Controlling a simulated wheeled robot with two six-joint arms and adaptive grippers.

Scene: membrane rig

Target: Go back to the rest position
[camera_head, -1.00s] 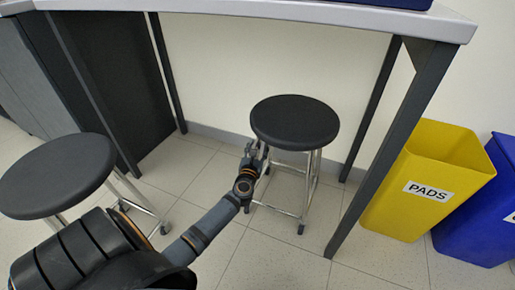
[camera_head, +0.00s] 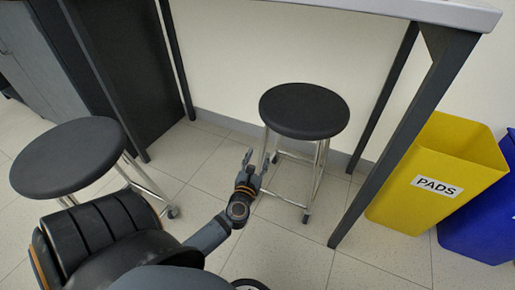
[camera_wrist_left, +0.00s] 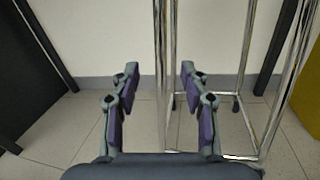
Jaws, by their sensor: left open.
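My left gripper (camera_head: 257,160) is in the middle of the head view, low in front of the right-hand black stool (camera_head: 304,110). I cannot tell from the pictures whether a finger touches a leg. My right gripper is not in view.
A second black stool (camera_head: 68,156) stands at the left, close to my arm. A bench (camera_head: 440,12) with dark legs spans the back. A yellow PADS bin (camera_head: 440,170) and a blue bin (camera_head: 480,222) stand at the right. The tiled floor (camera_head: 290,255) in front is clear.

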